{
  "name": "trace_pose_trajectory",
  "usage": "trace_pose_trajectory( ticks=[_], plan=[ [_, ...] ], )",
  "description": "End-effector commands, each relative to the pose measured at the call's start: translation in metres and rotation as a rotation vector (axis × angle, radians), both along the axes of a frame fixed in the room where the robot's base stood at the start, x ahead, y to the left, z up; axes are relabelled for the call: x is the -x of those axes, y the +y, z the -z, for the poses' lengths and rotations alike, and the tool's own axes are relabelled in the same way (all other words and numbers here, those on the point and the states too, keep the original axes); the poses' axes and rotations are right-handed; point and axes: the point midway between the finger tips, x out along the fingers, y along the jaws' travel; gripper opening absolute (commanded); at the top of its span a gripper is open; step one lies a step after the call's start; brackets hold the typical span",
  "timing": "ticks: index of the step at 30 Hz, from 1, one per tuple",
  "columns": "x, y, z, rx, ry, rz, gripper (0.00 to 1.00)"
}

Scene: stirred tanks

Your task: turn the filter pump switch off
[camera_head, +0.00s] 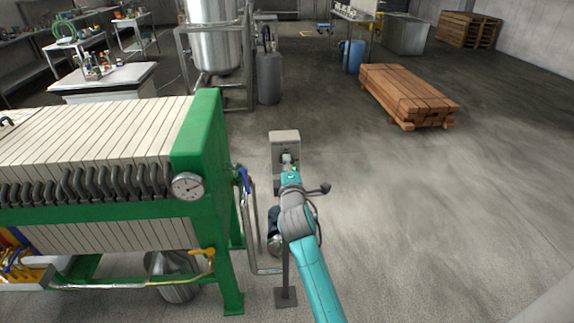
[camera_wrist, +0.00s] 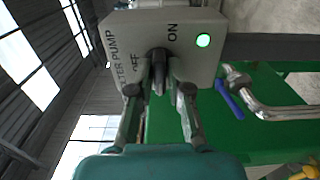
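The filter pump switch box (camera_head: 284,137) is a grey box on a post beside the green filter press. My gripper (camera_wrist: 160,90) is open, one finger on each side of the knob, with gaps visible. In the head view my gripper (camera_head: 288,160) is right at the front of the box and hides the knob.
A blue-handled valve and pipe (camera_wrist: 230,98) lie right of the box in the wrist view. Timber stack (camera_head: 408,95) stands far right; the floor to the right is clear.

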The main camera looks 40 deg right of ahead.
Motion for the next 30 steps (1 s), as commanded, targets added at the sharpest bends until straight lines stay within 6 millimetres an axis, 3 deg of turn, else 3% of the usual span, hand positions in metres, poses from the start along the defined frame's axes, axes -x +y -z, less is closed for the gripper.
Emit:
trace_pose_trajectory(
  ticks=[17,30],
  plan=[
    [0.0001,0.0002,0.0003,-0.069,-0.045,0.000,0.00],
    [0.0001,0.0003,0.0006,-0.374,-0.252,0.000,0.00]
  ],
)
